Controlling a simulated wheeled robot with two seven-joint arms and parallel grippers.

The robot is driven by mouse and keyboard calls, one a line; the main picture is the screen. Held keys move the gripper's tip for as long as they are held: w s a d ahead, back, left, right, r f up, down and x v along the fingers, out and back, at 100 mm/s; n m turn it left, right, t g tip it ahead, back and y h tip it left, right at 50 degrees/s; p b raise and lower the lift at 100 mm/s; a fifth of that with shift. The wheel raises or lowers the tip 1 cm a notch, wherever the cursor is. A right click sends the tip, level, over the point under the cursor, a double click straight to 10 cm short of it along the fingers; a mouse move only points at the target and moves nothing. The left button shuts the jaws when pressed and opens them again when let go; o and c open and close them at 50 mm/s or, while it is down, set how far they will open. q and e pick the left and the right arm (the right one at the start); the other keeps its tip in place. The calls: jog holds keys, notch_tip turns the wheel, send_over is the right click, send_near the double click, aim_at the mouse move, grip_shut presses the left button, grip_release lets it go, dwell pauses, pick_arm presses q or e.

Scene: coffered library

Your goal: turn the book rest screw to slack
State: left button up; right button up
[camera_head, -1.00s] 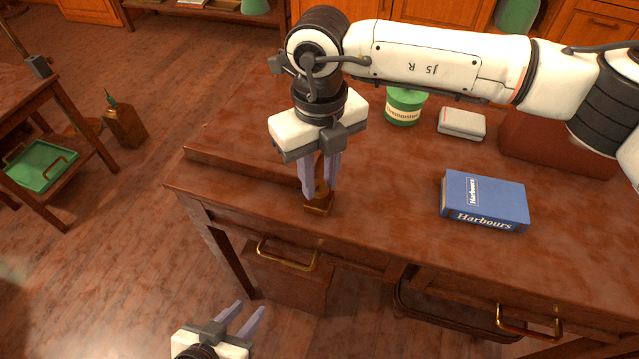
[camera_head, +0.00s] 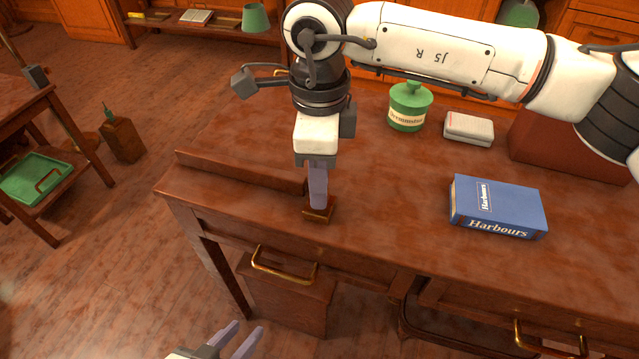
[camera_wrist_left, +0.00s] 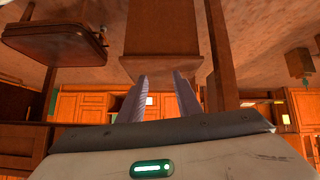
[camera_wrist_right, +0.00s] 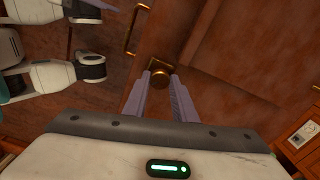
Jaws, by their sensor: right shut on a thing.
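The book rest screw (camera_head: 320,215) is a small brass piece on a brass base near the front edge of the wooden desk. A low wooden ledge (camera_head: 235,170), perhaps the book rest, runs left from it. My right gripper (camera_head: 318,203) points straight down and is shut on the screw; its fingers hide most of the knob. In the right wrist view the brass screw (camera_wrist_right: 159,72) shows between and beyond the fingertips. My left gripper (camera_head: 243,333) is open and empty, low in front of the desk. Its fingers show apart in the left wrist view (camera_wrist_left: 160,80).
A blue book (camera_head: 495,205), a green jar (camera_head: 408,108) and a grey tin (camera_head: 468,128) stand on the desk to the right. Brass-handled drawers (camera_head: 285,268) are under the front edge. A side table with a green tray (camera_head: 32,178) stands at left.

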jog(key=n, duration=0.3)
jog(key=shift+b, duration=0.3)
jog(key=n, duration=0.3)
jog(key=shift+b, duration=0.35)
pick_arm(q)
jog(key=shift+d+f, duration=0.25)
jog(key=shift+f, duration=0.1)
pick_arm(e)
jog(key=shift+r+n, duration=0.1)
jog(key=shift+n, duration=1.8)
jog(key=o, duration=0.8)
jog(key=shift+c, duration=0.2)
pick_arm(q)
jog(key=shift+s+a+r+p, duration=0.1)
jog(key=shift+a+r+p, duration=0.1)
jog(key=shift+p, duration=0.45)
pick_arm(e)
notch_tip(320, 180, up, 10)
jog(key=shift+r, duration=0.15)
